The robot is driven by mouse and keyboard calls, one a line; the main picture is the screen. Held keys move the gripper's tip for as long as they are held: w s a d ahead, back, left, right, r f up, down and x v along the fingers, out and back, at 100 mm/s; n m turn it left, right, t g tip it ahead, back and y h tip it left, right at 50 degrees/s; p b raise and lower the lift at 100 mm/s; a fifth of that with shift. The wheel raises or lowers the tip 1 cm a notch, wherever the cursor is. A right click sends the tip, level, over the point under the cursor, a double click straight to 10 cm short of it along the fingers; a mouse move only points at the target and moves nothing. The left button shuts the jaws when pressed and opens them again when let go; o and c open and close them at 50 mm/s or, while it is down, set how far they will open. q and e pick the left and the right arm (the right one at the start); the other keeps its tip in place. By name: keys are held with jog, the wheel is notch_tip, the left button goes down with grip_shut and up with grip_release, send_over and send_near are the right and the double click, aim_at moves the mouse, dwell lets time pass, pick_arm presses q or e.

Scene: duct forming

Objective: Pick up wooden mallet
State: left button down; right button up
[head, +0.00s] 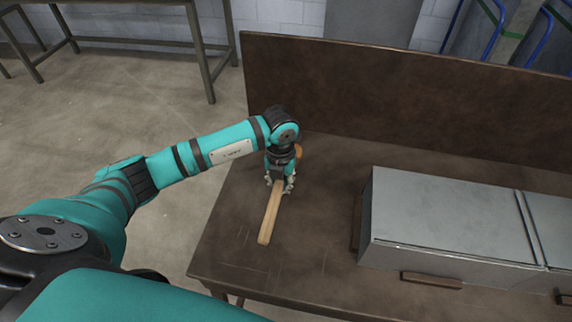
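The wooden mallet (269,217) lies on the brown workbench (225,235), near its left end. Its pale handle points toward the front of the bench. A small orange-brown part of its head (299,151) shows behind my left gripper, and the rest of the head is hidden. My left gripper (279,187) points down over the far end of the handle, with one finger on each side of it. I cannot tell whether the fingers press on the wood. My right gripper is not in view.
A large grey sheet-metal duct (450,215) fills the right part of the bench, with small wooden blocks (432,280) along its base. A tall brown back panel (400,95) closes the rear. The bench around the handle is clear. Another table (120,45) stands at the back left.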

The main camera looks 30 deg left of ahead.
pick_arm(q)
jog(key=shift+w+r, duration=0.1)
jog(key=shift+r, duration=0.05)
dwell(0.3)
jog(key=shift+r, duration=0.4)
jog(key=shift+s+d+r+b, duration=0.2)
jog(key=shift+r+b, duration=0.2)
jog(key=shift+r, duration=0.25)
jog(key=shift+s+d+r+b, duration=0.15)
jog(key=shift+r+b, duration=0.2)
jog(key=shift+r, duration=0.25)
jog(key=s+d+b, duration=0.1)
jog(key=s+d, duration=0.2)
jog(key=s+d+r, duration=0.1)
jog(key=s+d, duration=0.2)
jog(key=s+d+b, duration=0.1)
jog(key=s+d, duration=0.2)
jog(key=shift+s+d+r+b, duration=0.15)
jog(key=shift+d+b, duration=0.15)
jog(key=shift+s+d+r, duration=0.15)
jog(key=shift+s+d, duration=0.45)
